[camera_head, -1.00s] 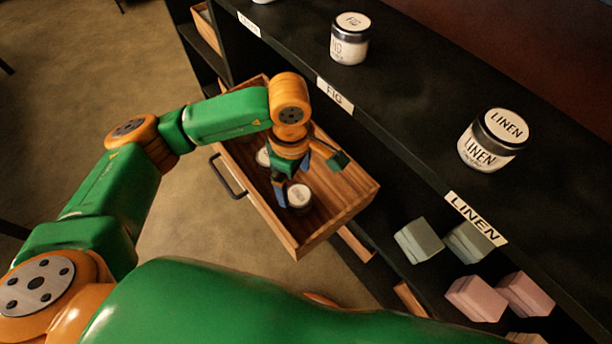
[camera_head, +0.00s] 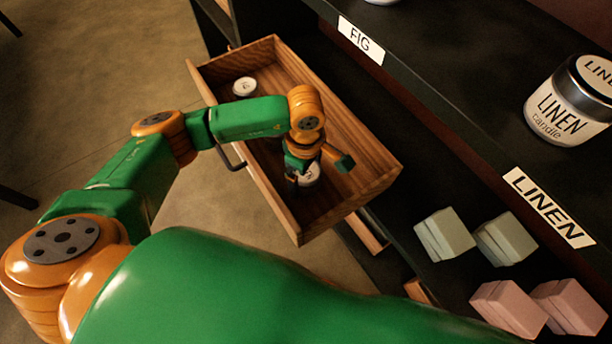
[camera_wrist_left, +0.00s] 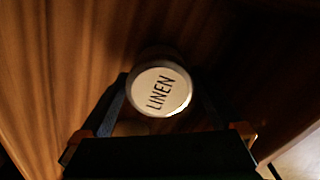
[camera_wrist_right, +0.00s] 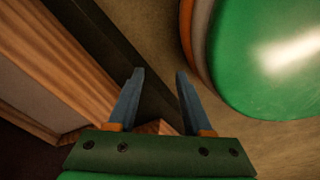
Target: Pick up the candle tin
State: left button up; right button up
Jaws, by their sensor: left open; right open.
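A candle tin with a white lid (camera_head: 310,174) stands in the open wooden drawer, partly hidden by my left gripper (camera_head: 304,180). In the left wrist view its lid (camera_wrist_left: 161,92) reads LINEN. My left gripper's fingers (camera_wrist_left: 163,98) are open, one on each side of the tin. I cannot tell whether they touch it. A second white-lidded tin (camera_head: 244,86) stands near the drawer's far-left end. My right gripper (camera_wrist_right: 160,76) is open and empty in the right wrist view.
The drawer (camera_head: 372,180) has raised wooden walls close around my left gripper. A dark shelf above it carries a large LINEN jar (camera_head: 570,102) and FIG (camera_head: 360,41) and LINEN (camera_head: 548,207) labels. Green boxes (camera_head: 445,235) and pink boxes (camera_head: 508,308) sit lower right.

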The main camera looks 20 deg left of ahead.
pick_arm(q)
jog(key=shift+f, duration=0.15)
jog(key=c, duration=1.3)
